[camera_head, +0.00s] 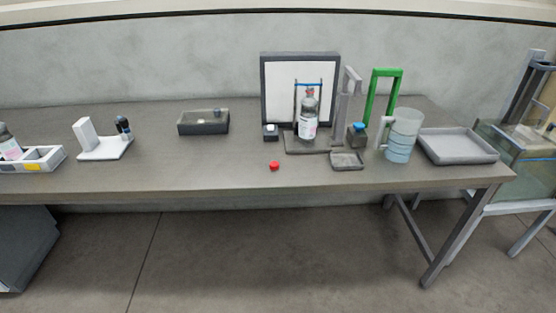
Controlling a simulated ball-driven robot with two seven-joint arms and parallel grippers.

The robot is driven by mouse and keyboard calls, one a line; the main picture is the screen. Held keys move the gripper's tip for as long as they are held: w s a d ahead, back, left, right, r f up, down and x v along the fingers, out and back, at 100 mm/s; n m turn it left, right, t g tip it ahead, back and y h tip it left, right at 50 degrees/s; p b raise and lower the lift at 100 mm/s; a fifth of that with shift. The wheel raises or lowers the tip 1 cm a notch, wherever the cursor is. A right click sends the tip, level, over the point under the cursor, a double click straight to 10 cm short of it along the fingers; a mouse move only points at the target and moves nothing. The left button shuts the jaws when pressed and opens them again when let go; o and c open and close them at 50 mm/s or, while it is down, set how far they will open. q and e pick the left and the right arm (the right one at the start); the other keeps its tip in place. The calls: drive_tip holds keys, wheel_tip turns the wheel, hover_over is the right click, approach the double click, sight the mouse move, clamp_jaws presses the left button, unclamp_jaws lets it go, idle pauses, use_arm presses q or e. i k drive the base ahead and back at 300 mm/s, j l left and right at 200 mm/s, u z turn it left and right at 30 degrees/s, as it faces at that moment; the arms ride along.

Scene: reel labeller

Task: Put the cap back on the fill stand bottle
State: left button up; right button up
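A clear bottle (308,119) with a white and pink label stands upright on the fill stand (312,145), in front of a framed white panel. Something reddish shows at the bottle's neck, too small to tell what it is. A small red cap (274,166) lies on the table, in front and to the left of the stand, apart from the bottle. Neither of my grippers is in view.
A jug (402,135) with bluish liquid, a green frame (383,90), a small dish (347,161) and a grey tray (458,147) stand right of the bottle. A dark box (203,122) and a white holder (104,145) stand left. The table (190,165) is clear around the cap.

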sight(308, 115)
drive_tip(key=i+l, duration=0.1)
drive_tip(key=l, duration=0.35)
drive_tip(key=i+l, duration=0.15)
drive_tip(key=l, duration=0.25)
drive_tip(key=i+l, duration=0.1)
drive_tip(key=l, duration=0.35)
drive_tip(key=i+l, duration=0.15)
drive_tip(key=l, duration=0.25)
drive_tip(key=u, duration=1.3)
